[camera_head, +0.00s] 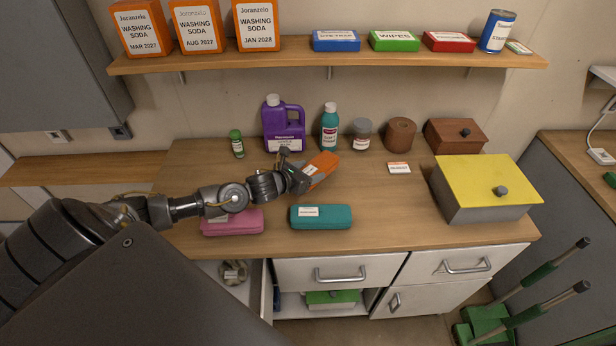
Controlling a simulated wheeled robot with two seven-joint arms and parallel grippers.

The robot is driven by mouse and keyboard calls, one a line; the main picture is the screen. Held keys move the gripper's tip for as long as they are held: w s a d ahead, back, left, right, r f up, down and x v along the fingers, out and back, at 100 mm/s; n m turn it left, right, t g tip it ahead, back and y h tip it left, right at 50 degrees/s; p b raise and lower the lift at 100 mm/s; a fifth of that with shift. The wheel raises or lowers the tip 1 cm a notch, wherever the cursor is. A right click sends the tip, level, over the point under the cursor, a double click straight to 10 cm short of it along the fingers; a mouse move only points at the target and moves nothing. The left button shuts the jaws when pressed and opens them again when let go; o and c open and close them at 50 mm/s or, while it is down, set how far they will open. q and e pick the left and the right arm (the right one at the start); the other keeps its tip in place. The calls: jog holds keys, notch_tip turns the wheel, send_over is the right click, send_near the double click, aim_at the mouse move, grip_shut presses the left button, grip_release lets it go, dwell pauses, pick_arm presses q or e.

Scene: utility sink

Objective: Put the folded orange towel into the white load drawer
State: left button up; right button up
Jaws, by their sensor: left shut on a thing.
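The folded orange towel (322,167) is on the wooden counter's middle, in front of the teal bottle, with a pale label near its left end. My left gripper (303,178) is shut on its left end and partly covers it. I cannot tell whether the towel still touches the counter. Below the counter are white drawer fronts: a middle one (308,274) and a right one (436,266), both shut. An open white-walled space (265,300) at the left holds a roundish grey item. No label shows which is the load drawer. My right gripper is not in view.
A pink case (234,223) and a teal case (320,217) lie near the counter's front. A purple jug (283,128) and teal bottle (329,128) stand behind. A yellow-lidded box (484,190) is at the right.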

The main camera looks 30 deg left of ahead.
pick_arm(q)
jog(key=shift+f, duration=1.65)
jog(key=shift+f, duration=0.2)
jog(key=o, duration=1.1)
